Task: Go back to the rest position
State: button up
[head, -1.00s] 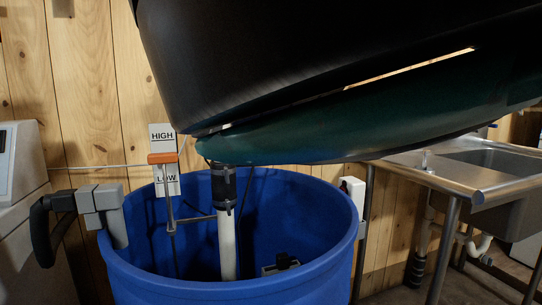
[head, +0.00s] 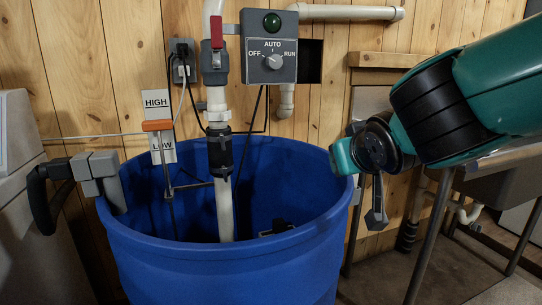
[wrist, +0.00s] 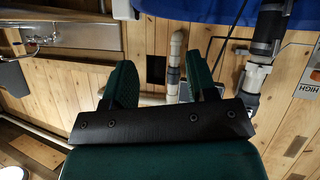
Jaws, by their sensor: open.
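My gripper (wrist: 160,82) is open in the wrist view, with its two teal fingers apart and nothing between them. In the head view my teal and black arm reaches in from the right. Its end is beside the right rim of the blue barrel, apart from the control box; how the fingers lie there is hard to tell.
The open blue barrel (head: 225,265) stands in the middle, with a white pipe (head: 224,205) going down into it. A grey control box (head: 270,52) marked OFF, AUTO, RUN and a red-handled valve (head: 216,32) are behind. A HIGH/LOW gauge (head: 157,103) is at left.

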jog(key=s+d+f+m+g, duration=0.3)
jog(key=s+d+f+g, duration=0.7)
jog(key=s+d+f, duration=0.6)
jog(key=s+a+f+n+g+y+b, duration=0.1)
jog(key=s+a+f+n+y+b, duration=0.1)
jog(key=s+a+n+b, duration=0.45)
jog(key=s+a+f+n+g+y+b, duration=0.1)
jog(key=s+a+y+b, duration=0.2)
jog(key=a, duration=0.6)
notch_tip(320, 180, up, 32)
jog(key=p, duration=3.1)
jog(key=shift+h, duration=0.4)
